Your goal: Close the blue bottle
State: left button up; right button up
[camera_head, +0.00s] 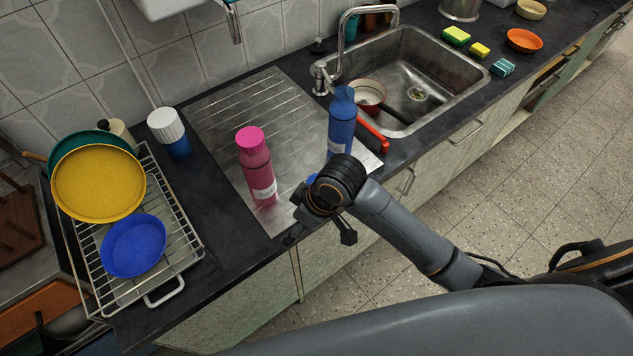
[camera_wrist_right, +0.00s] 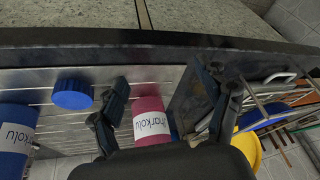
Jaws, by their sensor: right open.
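The blue bottle (camera_head: 341,125) stands upright on the steel drainboard beside the sink, its lower part hidden behind my right arm. Its side with a white label shows at the left of the right wrist view (camera_wrist_right: 14,145). A separate blue cap (camera_wrist_right: 72,94) lies on the drainboard between the blue and pink bottles; in the head view only a sliver (camera_head: 311,180) shows behind my wrist. My right gripper (camera_head: 320,233) is open and empty at the counter's front edge. Its fingers (camera_wrist_right: 166,95) also show in the wrist view, apart from the cap. My left gripper is out of view.
A pink bottle (camera_head: 257,170) with its cap on stands left of the gripper. A dish rack (camera_head: 185,245) with plates is farther left, near a white-capped blue container (camera_head: 170,135). The sink (camera_head: 405,70) holds a red-handled pan (camera_head: 370,95).

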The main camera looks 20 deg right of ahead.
jog(key=w+r+n, duration=0.1)
jog(key=w+d+r+n+h, duration=0.1)
jog(key=w+r, duration=0.1)
jog(key=w+r+n+g, duration=0.1)
jog(key=w, duration=0.1)
jog(key=shift+d+r, duration=0.15)
jog(key=shift+r, duration=0.2)
jog(key=w+d+r+g+h, duration=0.1)
jog(key=w+d+r+h, duration=0.1)
jog(key=w+d+r, duration=0.3)
notch_tip(320, 180, up, 2)
jog(key=d, duration=0.2)
jog(key=shift+d+r+n+h, duration=0.2)
jog(key=shift+d+n+h, duration=0.1)
jog(key=shift+n+h, duration=0.1)
notch_tip(320, 180, down, 9)
jog(key=shift+a+r+p, duration=0.1)
jog(key=shift+r+p, duration=0.1)
jog(key=shift+p, duration=0.5)
jog(key=shift+w+f, duration=0.1)
